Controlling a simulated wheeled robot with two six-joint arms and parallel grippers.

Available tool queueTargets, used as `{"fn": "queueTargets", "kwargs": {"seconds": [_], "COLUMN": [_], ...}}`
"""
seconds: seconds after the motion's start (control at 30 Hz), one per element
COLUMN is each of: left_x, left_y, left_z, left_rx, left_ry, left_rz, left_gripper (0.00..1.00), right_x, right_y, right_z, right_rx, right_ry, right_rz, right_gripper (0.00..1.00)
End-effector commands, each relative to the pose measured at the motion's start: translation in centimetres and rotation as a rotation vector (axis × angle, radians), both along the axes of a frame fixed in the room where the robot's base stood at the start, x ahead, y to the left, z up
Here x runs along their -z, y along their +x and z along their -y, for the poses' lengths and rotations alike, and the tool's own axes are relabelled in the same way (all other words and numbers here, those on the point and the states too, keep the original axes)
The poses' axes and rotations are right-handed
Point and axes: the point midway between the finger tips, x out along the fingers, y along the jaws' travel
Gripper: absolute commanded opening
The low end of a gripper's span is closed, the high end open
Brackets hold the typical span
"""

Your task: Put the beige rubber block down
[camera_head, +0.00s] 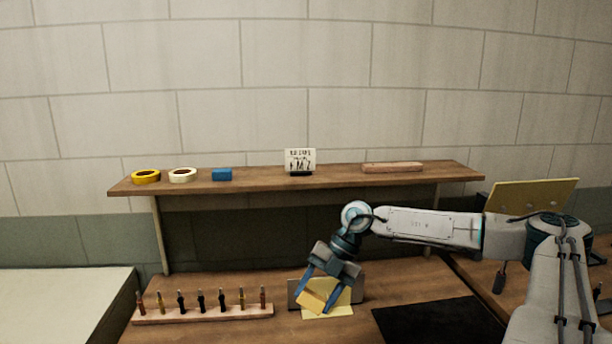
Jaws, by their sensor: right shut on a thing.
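The beige rubber block (312,301) is between the fingers of my right gripper (318,292). The gripper is shut on it and points down over the wooden bench. The block is tilted, at or just above a pale yellow sheet (341,311); I cannot tell whether it touches the sheet. The fingers and wrist hide part of the block. My left gripper is not in the head view.
A grey metal piece (357,290) stands behind the gripper. A wooden rack (205,314) with several upright tools is at left, and a black mat (440,322) at right.

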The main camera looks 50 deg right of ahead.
Motion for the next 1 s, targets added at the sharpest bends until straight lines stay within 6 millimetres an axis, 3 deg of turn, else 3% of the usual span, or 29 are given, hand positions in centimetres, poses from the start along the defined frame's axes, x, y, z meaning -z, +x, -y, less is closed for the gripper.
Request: {"fn": "queueTargets", "kwargs": {"seconds": [0.3, 1.0], "left_x": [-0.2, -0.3], "left_y": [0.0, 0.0], "left_z": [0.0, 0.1], "left_rx": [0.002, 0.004], "left_ry": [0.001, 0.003], "left_rz": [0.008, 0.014], "left_gripper": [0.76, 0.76], "right_x": [-2.5, -4.2], "right_y": [0.2, 0.2], "right_z": [1.1, 1.8], "right_rx": [0.006, 0.008], "right_ry": [-0.050, -0.080], "right_rz": [-0.012, -0.019], "right_gripper": [0.27, 0.27]}}
